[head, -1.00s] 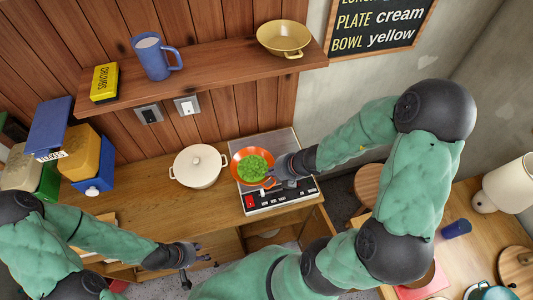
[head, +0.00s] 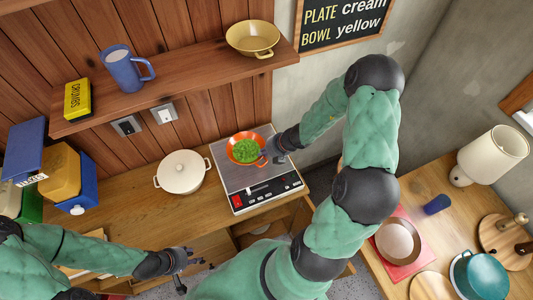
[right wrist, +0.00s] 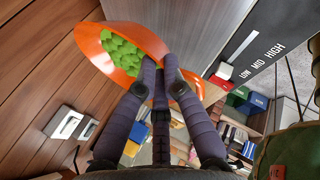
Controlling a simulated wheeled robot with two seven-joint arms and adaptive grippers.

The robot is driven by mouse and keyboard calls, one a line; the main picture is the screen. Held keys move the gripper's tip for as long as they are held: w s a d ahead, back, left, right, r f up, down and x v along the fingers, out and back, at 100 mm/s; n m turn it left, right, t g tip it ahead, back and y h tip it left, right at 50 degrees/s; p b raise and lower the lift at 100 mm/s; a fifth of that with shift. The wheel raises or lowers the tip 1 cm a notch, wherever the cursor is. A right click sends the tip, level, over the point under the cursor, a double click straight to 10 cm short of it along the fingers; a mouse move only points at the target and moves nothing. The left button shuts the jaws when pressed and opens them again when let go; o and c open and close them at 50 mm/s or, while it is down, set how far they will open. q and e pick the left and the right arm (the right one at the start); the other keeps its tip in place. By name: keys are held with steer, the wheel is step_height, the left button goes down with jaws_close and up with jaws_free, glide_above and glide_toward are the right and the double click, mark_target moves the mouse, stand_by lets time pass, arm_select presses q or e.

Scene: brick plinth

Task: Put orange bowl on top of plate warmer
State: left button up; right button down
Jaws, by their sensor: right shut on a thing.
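The orange bowl (head: 231,150), with green food in it, is over the grey top of the plate warmer (head: 235,178). I cannot tell whether its base touches that top. My right gripper (head: 268,157) is shut on the bowl's right side. In the right wrist view my fingers (right wrist: 160,65) grip the rim of the bowl (right wrist: 150,38), which looks tilted there. The warmer's grey top (right wrist: 205,28) and its panel marked LOW, MID, HIGH show beside it. My left gripper (head: 187,264) is open and empty in front of the counter.
A cream lidded pot (head: 181,173) stands just left of the warmer. A side table at right carries a lamp (head: 490,155) and dishes.

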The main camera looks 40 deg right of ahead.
steer(key=d+f, duration=0.1)
steer(key=w+d+f, duration=0.1)
steer(key=f, duration=0.1)
steer(key=w+f, duration=0.1)
steer(key=shift+w+d+f, duration=0.25)
steer(key=shift+d+f, duration=0.15)
step_height(320, 180, down, 3)
steer(key=shift+w+d+f, duration=0.1)
steer(key=shift+f, duration=0.05)
steer(key=c, duration=1.4)
jaws_free()
steer(key=shift+o, duration=0.2)
steer(key=p+v, duration=0.2)
steer(key=v, duration=1)
